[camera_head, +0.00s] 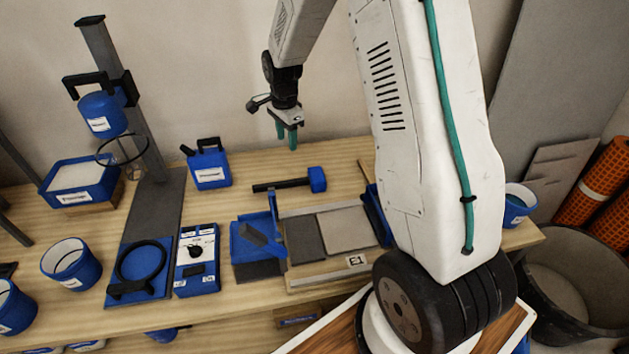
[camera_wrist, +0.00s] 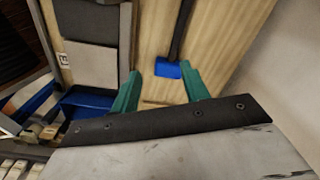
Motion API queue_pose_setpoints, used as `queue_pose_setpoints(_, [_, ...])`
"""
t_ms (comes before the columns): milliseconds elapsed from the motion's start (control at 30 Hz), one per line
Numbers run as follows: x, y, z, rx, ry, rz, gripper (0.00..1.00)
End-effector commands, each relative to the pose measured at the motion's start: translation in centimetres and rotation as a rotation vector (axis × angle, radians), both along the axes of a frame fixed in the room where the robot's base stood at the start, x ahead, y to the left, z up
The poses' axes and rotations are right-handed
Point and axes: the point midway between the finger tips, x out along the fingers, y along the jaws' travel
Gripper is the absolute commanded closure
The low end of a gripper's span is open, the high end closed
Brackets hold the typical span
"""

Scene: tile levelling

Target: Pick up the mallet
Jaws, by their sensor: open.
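The mallet has a blue head (camera_head: 317,179) and a dark handle (camera_head: 280,185), and lies on the wooden bench behind the tile frame. My gripper (camera_head: 287,135) hangs above the bench, up and to the left of the mallet head in the head view, apart from it. In the wrist view, the blue mallet head (camera_wrist: 168,69) shows between and beyond the two green fingers of my gripper (camera_wrist: 160,88), with the handle running up the picture. The fingers are spread and hold nothing.
A tile frame (camera_head: 318,279) with grey tiles lies in front of the mallet. A blue container (camera_head: 209,169) stands left of it. A mixer stand (camera_head: 142,130), blue buckets (camera_head: 70,262) and a blue-faced device (camera_head: 197,260) fill the left bench. Bare wood surrounds the mallet.

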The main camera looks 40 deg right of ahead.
Motion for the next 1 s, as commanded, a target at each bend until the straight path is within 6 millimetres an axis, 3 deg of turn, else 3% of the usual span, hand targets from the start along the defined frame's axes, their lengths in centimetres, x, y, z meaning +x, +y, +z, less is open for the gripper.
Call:
queue_pose_setpoints(33, [1.0, -0.8, -3.1, 0.004, 0.014, -0.075, 0.55])
queue_pose_setpoints(100, [2.2, -1.7, -6.3, 0.006, 0.018, -0.175, 0.55])
queue_pose_setpoints(200, [3.2, -2.6, -10.3, 0.009, 0.024, -0.291, 0.55])
queue_pose_setpoints(300, [3.8, -3.3, -13.0, 0.01, 0.025, -0.371, 0.55])
queue_pose_setpoints(1000, [4.4, -3.7, -22.1, 0.01, 0.027, -0.429, 0.55])
